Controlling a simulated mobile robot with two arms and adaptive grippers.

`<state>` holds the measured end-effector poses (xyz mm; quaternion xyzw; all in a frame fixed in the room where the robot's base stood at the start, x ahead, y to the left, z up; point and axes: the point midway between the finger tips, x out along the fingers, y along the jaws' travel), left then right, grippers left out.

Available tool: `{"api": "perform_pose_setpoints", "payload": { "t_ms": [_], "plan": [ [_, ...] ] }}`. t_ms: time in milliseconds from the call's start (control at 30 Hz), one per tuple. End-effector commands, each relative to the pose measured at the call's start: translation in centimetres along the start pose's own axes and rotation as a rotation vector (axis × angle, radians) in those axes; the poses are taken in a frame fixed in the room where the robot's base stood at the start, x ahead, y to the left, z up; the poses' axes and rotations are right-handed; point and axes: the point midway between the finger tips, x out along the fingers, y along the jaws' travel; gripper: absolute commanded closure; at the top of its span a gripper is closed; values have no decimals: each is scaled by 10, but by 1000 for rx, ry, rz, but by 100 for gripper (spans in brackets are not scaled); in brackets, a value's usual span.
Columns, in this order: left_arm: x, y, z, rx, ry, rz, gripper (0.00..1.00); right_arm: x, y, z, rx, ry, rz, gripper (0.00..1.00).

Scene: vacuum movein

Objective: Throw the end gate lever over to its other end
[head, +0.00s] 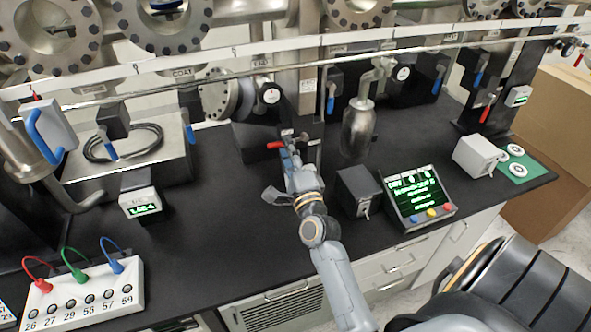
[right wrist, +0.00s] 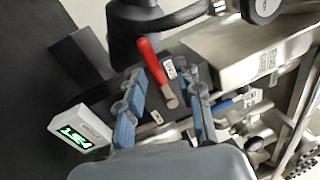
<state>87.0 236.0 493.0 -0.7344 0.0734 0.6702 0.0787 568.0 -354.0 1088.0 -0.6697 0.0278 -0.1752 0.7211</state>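A red-handled lever (head: 276,145), which I take for the end gate lever, sticks out to the left near the middle of the bench in the head view. In the right wrist view the red lever (right wrist: 154,62) slants from the upper left down to a metal stub between the fingers. My right gripper (head: 290,150) is at the lever, its fingers partly hidden by the hand. In the wrist view the two blue-padded fingers of the gripper (right wrist: 168,78) stand apart. Contact with the lever cannot be told. My left gripper is not in view.
A dark box (head: 356,190) and a green-lit console (head: 418,196) stand on the bench nearby. Flanged pipes and a long rail (head: 440,45) cross behind.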

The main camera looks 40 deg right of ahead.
Motion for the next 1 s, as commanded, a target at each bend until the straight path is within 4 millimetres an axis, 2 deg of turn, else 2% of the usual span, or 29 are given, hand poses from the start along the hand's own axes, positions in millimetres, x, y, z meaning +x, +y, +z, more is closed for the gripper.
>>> {"api": "perform_pose_setpoints", "payload": {
  "t_ms": [33,200,400,567,1000],
  "plan": [
    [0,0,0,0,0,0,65,-14,2,0,-1,0,5,65],
    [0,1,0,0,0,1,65,-50,1,0,-1,0,5,65],
    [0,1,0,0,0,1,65,-78,0,0,0,0,2,65],
    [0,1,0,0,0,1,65,-86,-1,0,1,1,0,65],
    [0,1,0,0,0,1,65,-86,-1,0,1,1,0,65]
  ]
}}
